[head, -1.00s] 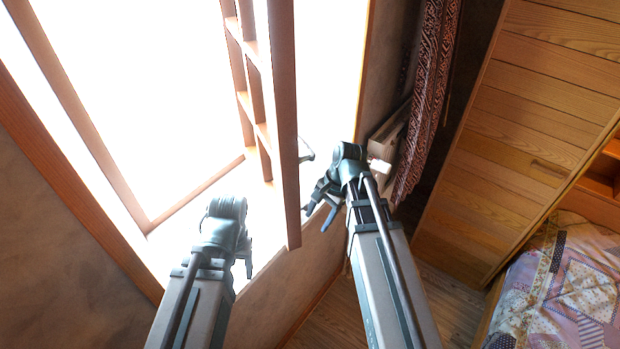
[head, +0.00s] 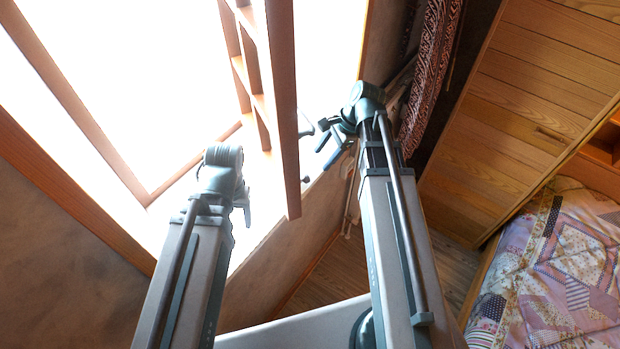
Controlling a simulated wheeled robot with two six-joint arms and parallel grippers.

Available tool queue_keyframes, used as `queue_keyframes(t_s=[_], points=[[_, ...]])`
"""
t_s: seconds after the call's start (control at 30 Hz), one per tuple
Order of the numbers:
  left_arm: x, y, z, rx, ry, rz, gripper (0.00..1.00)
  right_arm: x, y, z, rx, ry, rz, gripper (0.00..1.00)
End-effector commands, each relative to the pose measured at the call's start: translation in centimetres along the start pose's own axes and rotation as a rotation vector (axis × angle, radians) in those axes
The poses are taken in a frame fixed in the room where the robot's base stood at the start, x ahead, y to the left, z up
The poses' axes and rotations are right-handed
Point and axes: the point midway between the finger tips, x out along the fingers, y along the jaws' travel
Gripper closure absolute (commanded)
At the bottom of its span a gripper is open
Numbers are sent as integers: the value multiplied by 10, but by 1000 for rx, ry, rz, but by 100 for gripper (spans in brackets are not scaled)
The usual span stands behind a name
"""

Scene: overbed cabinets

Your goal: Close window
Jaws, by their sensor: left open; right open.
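The wooden window sash (head: 284,120) stands swung open into the room, seen nearly edge-on, with muntin bars on its left side. A small handle (head: 306,128) sticks out from its right side. The window frame (head: 95,130) surrounds a bright opening at the left. My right gripper (head: 330,142) is open, just right of the sash and close to the handle; I cannot tell whether they touch. My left gripper (head: 246,198) is left of the sash, low in front of the opening; its fingers are mostly hidden behind its wrist.
A patterned red curtain (head: 432,75) hangs right of the window. A wooden panelled cabinet (head: 520,110) fills the upper right. A bed with a patchwork quilt (head: 560,275) is at the lower right. Wooden floor (head: 335,268) shows between my arms.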

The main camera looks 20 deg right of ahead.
Motion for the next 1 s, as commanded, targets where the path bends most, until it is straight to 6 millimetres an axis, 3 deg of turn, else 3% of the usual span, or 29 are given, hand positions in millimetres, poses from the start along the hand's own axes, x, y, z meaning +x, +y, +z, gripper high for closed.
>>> queue_keyframes(t_s=[0.03,0.5,0.7,1.0], points=[[15,1,-1,1,0,0,38,16,1,-3,-2,0,0,37],[75,7,-5,-3,3,0,38,82,1,-2,-2,0,0,37],[88,8,-6,1,3,-1,38,97,0,-1,-2,0,0,37],[92,8,-6,2,3,-1,38,101,0,0,-1,1,0,37]])
